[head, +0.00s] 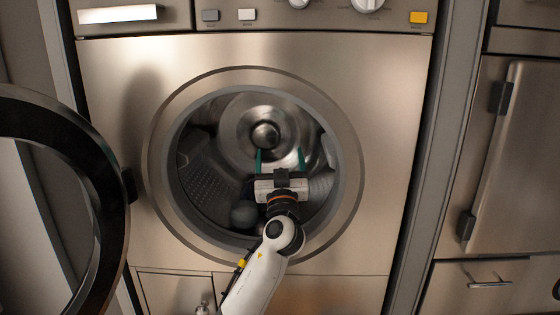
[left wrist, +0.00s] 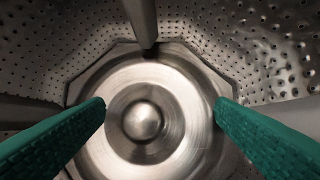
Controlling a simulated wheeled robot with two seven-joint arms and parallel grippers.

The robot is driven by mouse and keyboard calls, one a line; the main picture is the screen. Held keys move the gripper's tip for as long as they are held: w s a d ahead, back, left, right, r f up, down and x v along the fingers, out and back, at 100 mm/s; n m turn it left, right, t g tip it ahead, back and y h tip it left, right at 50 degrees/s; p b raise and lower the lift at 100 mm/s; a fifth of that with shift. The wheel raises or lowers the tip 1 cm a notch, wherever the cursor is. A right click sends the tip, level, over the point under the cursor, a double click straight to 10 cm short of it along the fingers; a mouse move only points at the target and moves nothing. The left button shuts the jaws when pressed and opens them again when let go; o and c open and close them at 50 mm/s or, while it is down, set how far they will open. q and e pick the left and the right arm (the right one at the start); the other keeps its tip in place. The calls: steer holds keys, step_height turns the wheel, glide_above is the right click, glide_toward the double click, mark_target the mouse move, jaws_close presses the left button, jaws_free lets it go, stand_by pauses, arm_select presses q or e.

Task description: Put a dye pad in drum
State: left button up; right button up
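The drum (head: 203,180) is the perforated metal drum of the front-loading washer, and its round door opening faces me. My left gripper (head: 280,160) reaches through the opening into the drum, its green fingers pointing at the back. In the left wrist view the fingers (left wrist: 160,105) are wide apart with nothing between them, facing the round metal hub (left wrist: 143,120) of the drum's back. A rounded blue-grey thing (head: 244,214) lies low in the drum, left of the gripper; I cannot tell what it is. I make out no dye pad for certain. My right gripper is out of view.
The washer door (head: 112,200) stands open at the left, its dark ring near the opening. The metal rim (head: 350,165) surrounds the gripper and my wrist. A control panel with knobs (head: 368,5) is above. A cabinet door with a handle (head: 488,155) is at the right.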

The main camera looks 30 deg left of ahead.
arm_select(q)
steer(key=shift+o, duration=0.5)
steer(key=shift+f, duration=0.1)
steer(key=shift+s+d+f, duration=0.15)
steer(key=shift+s+d, duration=0.05)
steer(key=b+v, duration=0.4)
steer(key=v, duration=0.7)
steer(key=shift+s, duration=0.15)
steer(key=shift+d, duration=0.1)
